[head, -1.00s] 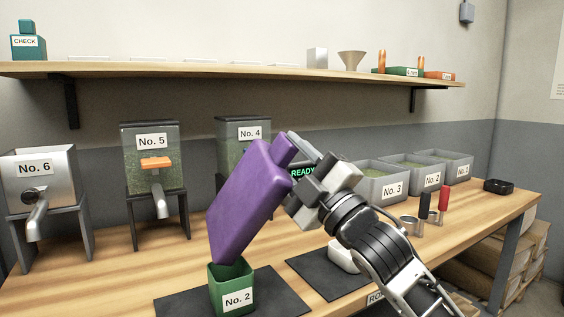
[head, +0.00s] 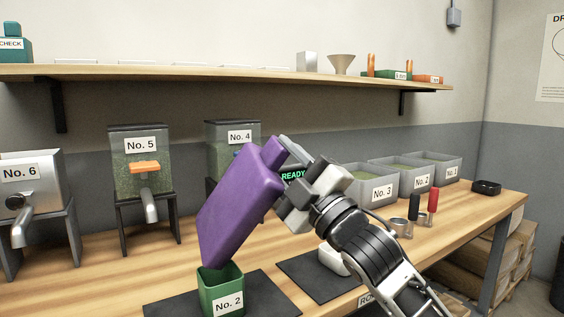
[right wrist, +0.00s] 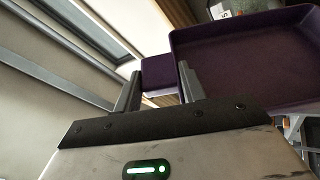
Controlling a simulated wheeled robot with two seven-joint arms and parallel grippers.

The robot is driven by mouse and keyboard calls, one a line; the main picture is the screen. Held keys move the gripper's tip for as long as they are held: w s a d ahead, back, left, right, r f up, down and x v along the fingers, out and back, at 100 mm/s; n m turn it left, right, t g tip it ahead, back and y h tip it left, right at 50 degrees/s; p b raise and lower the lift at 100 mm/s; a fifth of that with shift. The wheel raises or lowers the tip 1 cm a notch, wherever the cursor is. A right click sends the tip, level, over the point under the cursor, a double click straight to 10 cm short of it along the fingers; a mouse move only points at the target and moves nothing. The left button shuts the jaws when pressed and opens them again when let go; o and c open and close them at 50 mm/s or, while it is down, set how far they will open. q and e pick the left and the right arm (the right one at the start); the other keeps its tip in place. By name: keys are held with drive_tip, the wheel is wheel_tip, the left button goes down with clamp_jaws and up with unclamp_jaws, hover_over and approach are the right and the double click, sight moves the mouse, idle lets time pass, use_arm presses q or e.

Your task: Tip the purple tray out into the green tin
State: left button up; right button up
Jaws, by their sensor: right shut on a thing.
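The purple tray (head: 238,208) is tilted steeply in the head view, its lower end just over the mouth of the green tin (head: 222,283). The tin stands upright on a dark mat and is labelled No. 2. My right gripper (head: 283,182) is shut on the tray's handle at its upper end. In the right wrist view the fingers (right wrist: 160,88) hold the handle, and the tray's inside (right wrist: 245,62) looks bare where it shows. The tin's inside is mostly hidden. My left gripper is not in view.
Dispensers No. 6 (head: 30,178), No. 5 (head: 140,160) and No. 4 (head: 232,135) stand behind. Grey bins, including No. 3 (head: 372,185), are at the right. A white object (head: 332,259) sits on another dark mat (head: 312,280). A shelf (head: 220,72) runs above.

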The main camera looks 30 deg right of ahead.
drive_tip(key=shift+r, duration=0.1)
idle(0.4)
wheel_tip(320, 180, up, 3)
drive_tip(key=p, duration=0.3)
